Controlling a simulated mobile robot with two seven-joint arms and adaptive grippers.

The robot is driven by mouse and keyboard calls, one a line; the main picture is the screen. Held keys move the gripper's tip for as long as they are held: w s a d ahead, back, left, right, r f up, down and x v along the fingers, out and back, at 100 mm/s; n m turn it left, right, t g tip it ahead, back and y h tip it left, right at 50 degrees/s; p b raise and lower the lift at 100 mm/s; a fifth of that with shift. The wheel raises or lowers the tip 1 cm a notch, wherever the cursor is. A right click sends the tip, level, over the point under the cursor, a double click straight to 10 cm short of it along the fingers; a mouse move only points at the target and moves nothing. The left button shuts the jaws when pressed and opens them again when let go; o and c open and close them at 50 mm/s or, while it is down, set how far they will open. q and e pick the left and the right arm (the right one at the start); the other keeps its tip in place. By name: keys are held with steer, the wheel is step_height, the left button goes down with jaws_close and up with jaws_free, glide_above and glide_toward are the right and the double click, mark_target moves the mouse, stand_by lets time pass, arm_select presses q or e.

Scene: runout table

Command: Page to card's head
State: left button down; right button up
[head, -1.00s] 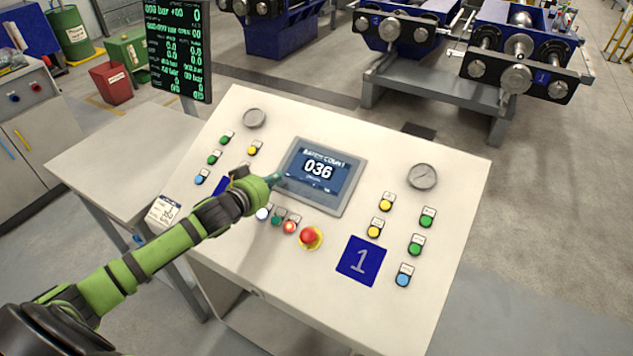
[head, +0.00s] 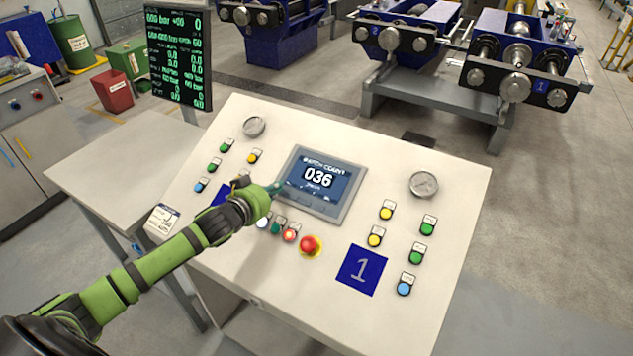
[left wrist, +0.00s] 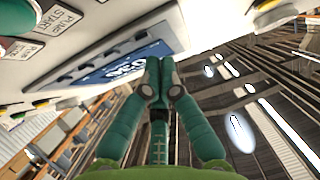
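The display (head: 319,181) on the sloping console reads "BATCH COUNT" and 036, with small marks along its lower edge. It also shows in the left wrist view (left wrist: 122,64), with a row of dark keys along its bezel. A small white printed card (head: 162,220) is at the console's left edge; its print is too small to read fully. My right gripper is out of view.
Below the display are lit buttons (head: 289,235) and a red emergency stop (head: 309,244). Coloured buttons and gauges (head: 424,184) stand on both sides. A dark readout screen (head: 178,60) rises behind left. A bare side table (head: 120,160) adjoins the console.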

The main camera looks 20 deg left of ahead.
arm_select(q)
steer(key=shift+w+f, duration=0.1)
steer(key=shift+f, duration=0.05)
stand_by(0.5)
steer(key=shift+w+f, duration=0.15)
steer(key=shift+f, duration=0.1)
steer(key=shift+w+f+b, duration=0.1)
steer(key=shift+f+b, duration=0.25)
steer(key=shift+f, duration=0.05)
stand_by(0.6)
steer(key=shift+r, duration=0.15)
steer(key=shift+s+r+p, duration=0.35)
steer(key=shift+r+p, duration=0.35)
steer(key=shift+p, duration=0.4)
steer(key=r+p, duration=0.1)
steer(key=p, duration=0.1)
steer(key=s+r+p, duration=0.1)
steer(key=r+p, duration=0.1)
steer(key=p, duration=0.1)
steer(key=s+r+p, duration=0.1)
steer(key=r+p, duration=0.1)
steer(key=shift+s+r, duration=0.2)
steer(key=shift+s, duration=0.05)
stand_by(0.6)
